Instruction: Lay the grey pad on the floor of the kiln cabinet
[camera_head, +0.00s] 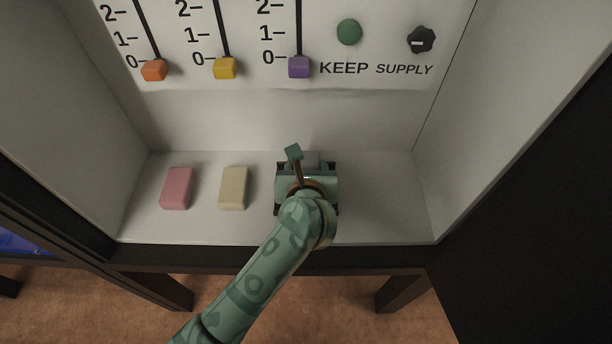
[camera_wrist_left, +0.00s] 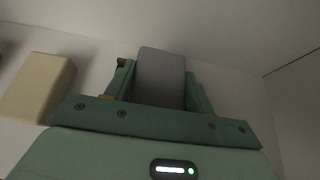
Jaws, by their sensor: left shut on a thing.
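My left gripper (camera_head: 306,172) is inside the kiln cabinet (camera_head: 400,215), low over the right part of its pale floor. It is shut on the grey pad (camera_wrist_left: 160,75), which sits between the two green fingers in the left wrist view. In the head view only a small part of the grey pad (camera_head: 308,158) shows past the gripper; the rest is hidden by the hand. I cannot tell whether the pad touches the floor. My right gripper is not in view.
A pink block (camera_head: 177,188) and a cream block (camera_head: 233,188) lie on the cabinet floor left of the gripper. The back panel carries orange (camera_head: 154,70), yellow (camera_head: 224,68) and purple (camera_head: 299,67) sliders, a green button (camera_head: 348,32) and a black knob (camera_head: 421,40). Floor to the right is clear.

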